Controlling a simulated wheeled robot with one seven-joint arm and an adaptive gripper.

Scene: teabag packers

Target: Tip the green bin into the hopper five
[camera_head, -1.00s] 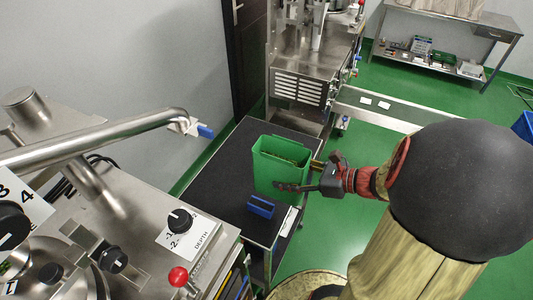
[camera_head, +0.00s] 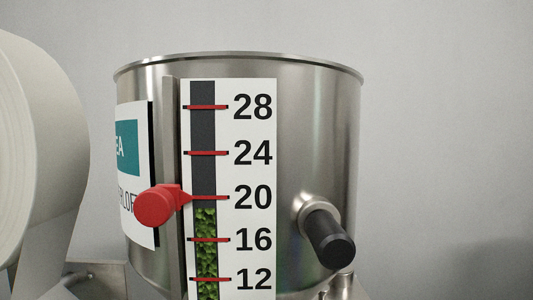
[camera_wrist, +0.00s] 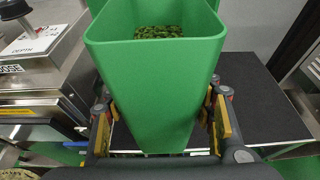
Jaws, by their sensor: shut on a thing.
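The green bin (camera_wrist: 155,85) fills the middle of the wrist view, upright, with green leafy tea (camera_wrist: 158,32) inside. My gripper (camera_wrist: 160,130) has its yellow-padded fingers on both sides of the bin and is shut on it. A steel hopper (camera_head: 310,130) fills the head view. Its scale runs from 12 to 28 in the part that shows, and green fill in the sight strip (camera_head: 206,250) reaches a little below 20. A red pointer (camera_head: 158,204) sits at 20. No number naming the hopper is visible. The bin and my gripper are outside the head view.
A black-topped table (camera_wrist: 258,100) lies below and beside the bin in the wrist view. Steel machinery (camera_wrist: 40,85) stands on the left. In the head view, a large white roll (camera_head: 35,150) is left of the hopper, and a black-tipped handle (camera_head: 328,237) sticks out of its front.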

